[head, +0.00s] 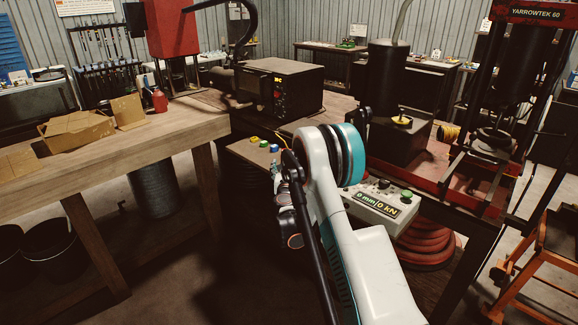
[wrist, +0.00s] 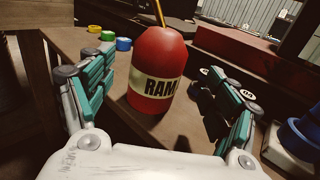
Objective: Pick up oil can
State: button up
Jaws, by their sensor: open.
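A red oil can (wrist: 158,64) with a cream label reading "RAM" and a thin yellow spout stands upright on a brown work surface in the wrist view. The spout's tip is cut off by the top edge. My gripper (wrist: 160,72) is open, its two teal-padded fingers spread to the left and right of the can. A gap shows on each side, and I see no contact. In the head view my arm hides the can and most of my gripper.
Green, blue and yellow round pieces (wrist: 108,38) sit on the surface left of the can. Dark parts (wrist: 222,78) with round white tags lie close to the right finger. In the head view, a control box (head: 372,197) and a red-framed press stand right of my arm, and a wooden bench (head: 130,150) left.

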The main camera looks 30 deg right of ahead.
jog(key=b+x, duration=0.2)
jog(key=x, duration=0.3)
jog(key=shift+w, duration=0.2)
jog(key=shift+w+d+r, duration=0.1)
jog(key=shift+w+d, duration=0.15)
jog(key=shift+w, duration=0.1)
jog(key=c, duration=1.5)
